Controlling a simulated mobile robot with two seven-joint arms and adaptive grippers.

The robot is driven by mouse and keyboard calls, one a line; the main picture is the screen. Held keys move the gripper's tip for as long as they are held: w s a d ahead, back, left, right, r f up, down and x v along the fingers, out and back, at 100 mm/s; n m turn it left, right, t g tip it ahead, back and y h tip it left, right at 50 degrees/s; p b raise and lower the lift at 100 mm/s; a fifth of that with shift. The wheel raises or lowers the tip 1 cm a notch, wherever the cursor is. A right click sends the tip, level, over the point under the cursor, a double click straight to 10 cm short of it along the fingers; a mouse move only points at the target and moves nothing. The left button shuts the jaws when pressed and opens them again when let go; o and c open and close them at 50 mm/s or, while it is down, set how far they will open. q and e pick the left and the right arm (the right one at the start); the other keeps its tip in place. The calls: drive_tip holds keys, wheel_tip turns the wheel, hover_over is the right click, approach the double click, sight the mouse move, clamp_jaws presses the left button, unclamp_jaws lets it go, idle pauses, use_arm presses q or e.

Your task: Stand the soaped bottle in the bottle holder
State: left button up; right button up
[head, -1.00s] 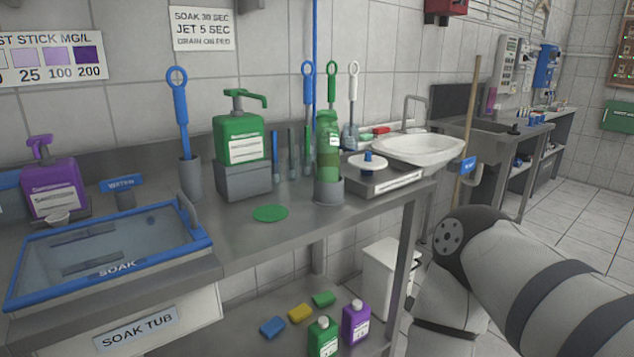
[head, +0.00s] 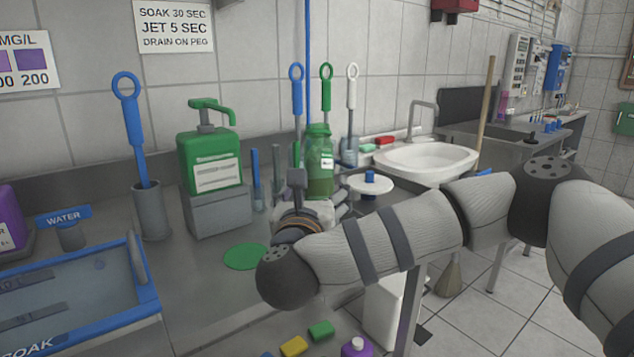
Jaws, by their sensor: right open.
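The green translucent bottle (head: 320,160) with a white label stands upright on the steel counter. Its lower end and the grey cylindrical holder around it are hidden behind my right gripper (head: 318,198). My right gripper is open, with its fingers reaching toward the bottle's lower part from the near side. I cannot tell whether the fingers touch the bottle. My left gripper is not in view.
A green pump bottle (head: 209,160) stands on a grey block left of the bottle. A blue-handled brush (head: 132,120) stands in a grey cup. A white disc with a blue knob (head: 370,182) and a white basin (head: 425,158) lie right. A green disc (head: 245,256) lies flat on the counter.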

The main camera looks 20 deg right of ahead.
sight(320, 187)
drive_tip(key=x, duration=0.7)
drive_tip(key=shift+w+f, duration=0.15)
drive_tip(key=shift+f, duration=0.05)
drive_tip(key=shift+w+d, duration=0.25)
drive_tip(key=shift+w, duration=0.25)
drive_tip(key=c, duration=1.2)
drive_tip(key=t+h+b, duration=0.1)
drive_tip(key=b, duration=0.1)
drive_tip(key=f+t+b, duration=0.1)
drive_tip(key=t+b, duration=0.1)
drive_tip(key=shift+m+h, duration=0.3)
drive_tip(key=shift+h, duration=0.1)
drive_tip(key=shift+c, duration=0.2)
drive_tip(key=shift+s+t+b, duration=0.1)
drive_tip(key=shift+t+b, duration=0.3)
drive_tip(key=shift+b, duration=0.1)
drive_tip(key=shift+s+d+r+t+h, duration=0.15)
drive_tip(key=shift+s+r+t+h, duration=0.15)
drive_tip(key=shift+r, duration=0.25)
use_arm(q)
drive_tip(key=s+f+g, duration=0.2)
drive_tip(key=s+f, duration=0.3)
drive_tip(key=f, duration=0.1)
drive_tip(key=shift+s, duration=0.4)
use_arm(e)
drive_tip(key=shift+r, duration=0.1)
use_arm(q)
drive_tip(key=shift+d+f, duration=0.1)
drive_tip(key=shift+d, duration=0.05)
